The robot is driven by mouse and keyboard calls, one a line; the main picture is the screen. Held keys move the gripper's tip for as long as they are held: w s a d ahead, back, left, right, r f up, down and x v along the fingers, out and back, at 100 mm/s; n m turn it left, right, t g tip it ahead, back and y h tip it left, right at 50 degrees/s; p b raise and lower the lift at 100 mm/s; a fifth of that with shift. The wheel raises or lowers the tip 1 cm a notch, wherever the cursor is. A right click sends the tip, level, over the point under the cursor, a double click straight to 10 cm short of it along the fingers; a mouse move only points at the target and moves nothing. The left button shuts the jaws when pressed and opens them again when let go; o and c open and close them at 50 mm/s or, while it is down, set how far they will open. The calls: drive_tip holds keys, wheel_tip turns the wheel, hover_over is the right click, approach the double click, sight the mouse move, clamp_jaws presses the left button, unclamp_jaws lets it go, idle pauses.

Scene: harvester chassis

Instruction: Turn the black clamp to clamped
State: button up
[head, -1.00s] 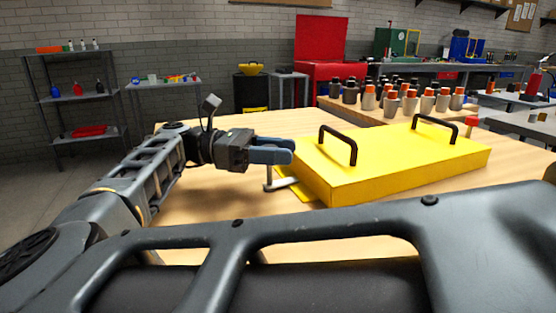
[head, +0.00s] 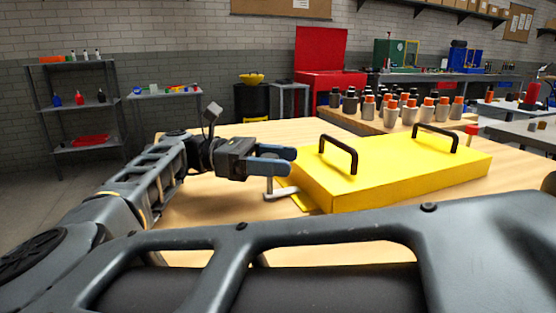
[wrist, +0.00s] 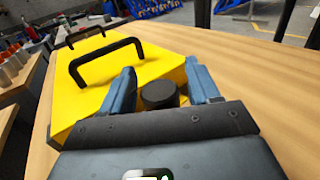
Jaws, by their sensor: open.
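The black clamp shows in the wrist view as a round black knob (wrist: 160,95) beside the near end of the yellow box (wrist: 95,95). In the head view its knob is hidden behind my fingers, and a grey metal foot (head: 283,194) shows below them at the left end of the yellow box (head: 400,185). My gripper (head: 272,160) is open. In the wrist view its two blue fingers (wrist: 163,88) stand on either side of the knob, with small gaps visible. I cannot tell whether either finger touches it.
Several orange-capped bottles (head: 410,110) stand behind the box. The wooden table (head: 205,205) is bare on the left.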

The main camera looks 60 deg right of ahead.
drive_tip(key=v, duration=0.3)
drive_tip(key=b+v, duration=0.1)
drive_tip(key=v, duration=0.1)
drive_tip(key=shift+w+f, duration=0.2)
drive_tip(key=shift+f, duration=0.1)
drive_tip(key=b, duration=0.2)
drive_tip(key=w+b, duration=0.1)
drive_tip(key=b, duration=0.1)
drive_tip(key=shift+w+a+f+b, duration=0.1)
drive_tip(key=shift+a+b, duration=0.2)
drive_tip(key=shift+a, duration=0.05)
drive_tip(key=shift+w+a+b, duration=0.1)
drive_tip(key=shift+w+b, duration=0.25)
drive_tip(key=shift+b, duration=0.8)
drive_tip(key=shift+w+r, duration=0.1)
drive_tip(key=shift+r, duration=0.3)
